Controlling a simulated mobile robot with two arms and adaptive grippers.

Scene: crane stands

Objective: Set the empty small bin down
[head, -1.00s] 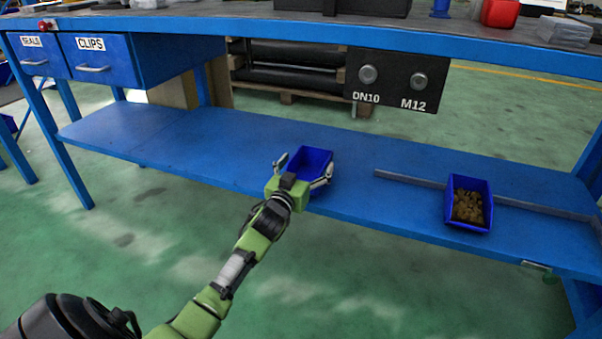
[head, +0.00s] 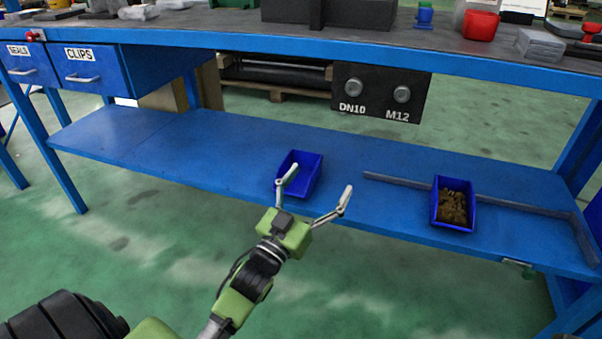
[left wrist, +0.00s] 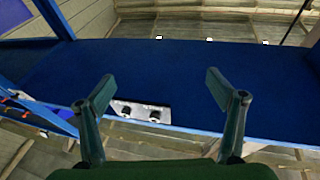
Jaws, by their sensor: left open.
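The empty small blue bin (head: 309,167) stands on the blue lower shelf (head: 215,150) near its front edge, in the middle of the head view. My left gripper (head: 319,181) is open in front of the bin and to its lower right, with its fingers spread wide. In the picture its left finger overlaps the bin's front; I cannot tell if it touches. In the left wrist view my left gripper (left wrist: 158,90) shows open with nothing between its fingers. I cannot make out the bin there. My right gripper is out of view.
A second blue bin (head: 438,214) with brownish small parts stands on the shelf to the right, by a grey rail (head: 393,181). A black DN10/M12 plate (head: 379,95) hangs below the bench top. Drawers (head: 95,68) are at upper left. The shelf's left part is clear.

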